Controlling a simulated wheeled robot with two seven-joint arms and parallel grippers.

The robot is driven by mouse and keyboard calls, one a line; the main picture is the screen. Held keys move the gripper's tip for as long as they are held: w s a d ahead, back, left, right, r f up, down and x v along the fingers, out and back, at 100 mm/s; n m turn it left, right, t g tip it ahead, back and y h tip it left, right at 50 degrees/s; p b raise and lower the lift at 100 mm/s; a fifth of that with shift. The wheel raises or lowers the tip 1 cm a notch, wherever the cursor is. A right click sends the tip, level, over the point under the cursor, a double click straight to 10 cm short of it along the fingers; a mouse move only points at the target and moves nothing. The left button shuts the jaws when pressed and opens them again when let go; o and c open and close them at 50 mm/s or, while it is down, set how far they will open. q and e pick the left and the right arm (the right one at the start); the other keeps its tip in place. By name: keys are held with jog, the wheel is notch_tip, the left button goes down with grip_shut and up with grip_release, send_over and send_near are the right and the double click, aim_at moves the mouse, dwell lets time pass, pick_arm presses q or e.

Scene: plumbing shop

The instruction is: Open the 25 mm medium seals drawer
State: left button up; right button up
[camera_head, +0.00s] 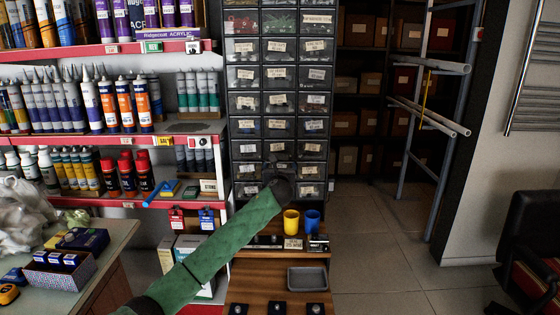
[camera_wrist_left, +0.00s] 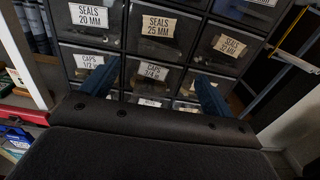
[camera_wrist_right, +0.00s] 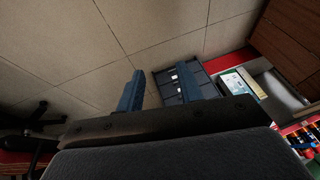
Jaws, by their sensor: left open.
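In the left wrist view, the drawer labelled SEALS 25 MM (camera_wrist_left: 155,45) is in the middle column of a dark drawer cabinet and looks shut. SEALS 20 MM (camera_wrist_left: 90,35) is to its left, and another seals drawer (camera_wrist_left: 228,42) is to its right. My left gripper (camera_wrist_left: 155,67) is open and empty, its fingers in front of the caps row just below. In the head view my left gripper (camera_head: 281,183) is by the cabinet's lower rows, whose labels are too small to read there. My right gripper (camera_wrist_right: 160,69) is open and empty, only in its wrist view.
Shelves of tubes stand left. A pipe rack (camera_head: 430,125) stands right. The tiled floor (camera_head: 380,240) right of the counter is clear.

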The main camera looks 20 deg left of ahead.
aim_at(279, 157)
pick_arm(q)
jog(key=shift+p+x, duration=0.35)
jog(key=shift+x, duration=3.25)
pick_arm(e)
jog(key=shift+s+d+r, duration=0.25)
jog(key=shift+d+r, duration=0.25)
jog(key=shift+r, duration=0.1)
